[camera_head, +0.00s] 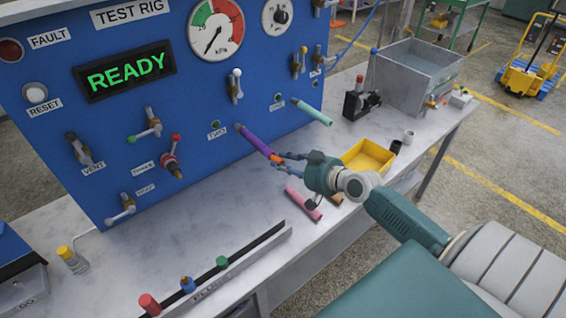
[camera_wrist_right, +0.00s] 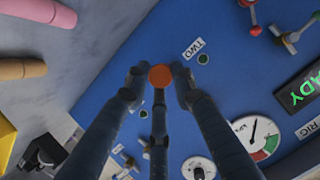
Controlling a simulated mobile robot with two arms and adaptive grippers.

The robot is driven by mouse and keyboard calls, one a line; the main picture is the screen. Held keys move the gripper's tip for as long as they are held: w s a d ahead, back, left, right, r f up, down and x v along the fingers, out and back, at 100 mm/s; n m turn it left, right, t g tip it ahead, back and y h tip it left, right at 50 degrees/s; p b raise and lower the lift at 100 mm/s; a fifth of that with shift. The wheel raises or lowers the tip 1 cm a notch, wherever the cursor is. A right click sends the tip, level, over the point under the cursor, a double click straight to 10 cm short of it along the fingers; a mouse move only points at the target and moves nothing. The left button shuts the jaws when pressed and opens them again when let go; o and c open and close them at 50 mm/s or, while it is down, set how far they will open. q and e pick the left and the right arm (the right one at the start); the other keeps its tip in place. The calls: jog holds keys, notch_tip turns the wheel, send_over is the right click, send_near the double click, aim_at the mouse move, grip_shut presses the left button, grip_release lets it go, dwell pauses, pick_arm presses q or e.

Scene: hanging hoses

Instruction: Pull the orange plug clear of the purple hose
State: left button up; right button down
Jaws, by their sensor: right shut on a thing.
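The purple hose (camera_head: 255,140) sticks out of the blue panel and slants down to the right. The orange plug (camera_head: 276,158) sits at its free end. I cannot tell how deep the plug is in the hose. My right gripper (camera_head: 284,160) reaches in from the right with its fingers shut around the plug. In the right wrist view the round orange end of the plug (camera_wrist_right: 160,76) shows between the dark fingertips (camera_wrist_right: 158,88). The purple hose is hidden behind the plug in that view. My left gripper is not in view.
The blue test panel (camera_head: 150,200) stands behind, with several valves and gauges. A green hose (camera_head: 313,112) sticks out to the right. Pink (camera_head: 304,204) and tan hose pieces lie below my gripper on the bench. A yellow tray (camera_head: 368,157) and metal bin (camera_head: 420,75) stand farther right.

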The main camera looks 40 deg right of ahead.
jog(key=shift+s+d, duration=0.15)
jog(key=shift+s, duration=1.9)
jog(key=shift+r, duration=0.1)
jog(key=shift+s+d+r+p, duration=0.1)
jog(key=shift+s+r+p, duration=1.3)
jog(key=shift+s, duration=0.1)
